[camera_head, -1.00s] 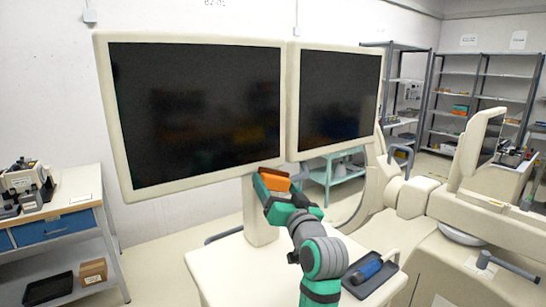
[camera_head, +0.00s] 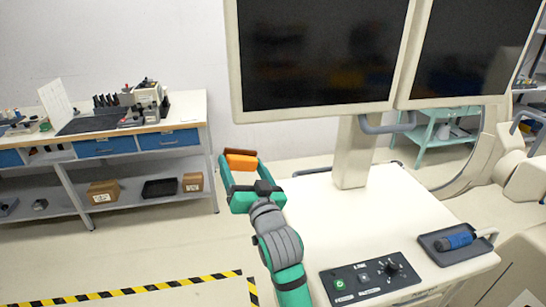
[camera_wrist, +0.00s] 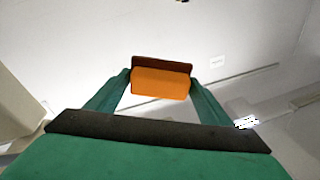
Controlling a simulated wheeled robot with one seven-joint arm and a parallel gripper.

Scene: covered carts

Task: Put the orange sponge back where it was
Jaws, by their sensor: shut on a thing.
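The orange sponge (camera_head: 242,162) is a small orange block with a dark brown layer on its far side. My gripper (camera_head: 240,168) is shut on it and holds it in the air, left of the white cart (camera_head: 330,215) and its monitors. In the wrist view the sponge (camera_wrist: 160,83) sits between the two green fingers, its brown layer along the upper edge. No empty spot that is clearly the sponge's own shows in these views.
Two large monitors (camera_head: 318,50) stand on a post on the cart. A control panel (camera_head: 370,278) and a dark tray (camera_head: 440,250) with a blue-handled tool lie on its top. A workbench (camera_head: 185,125) with blue drawers and equipment stands at the left wall. Floor between is clear, with striped tape.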

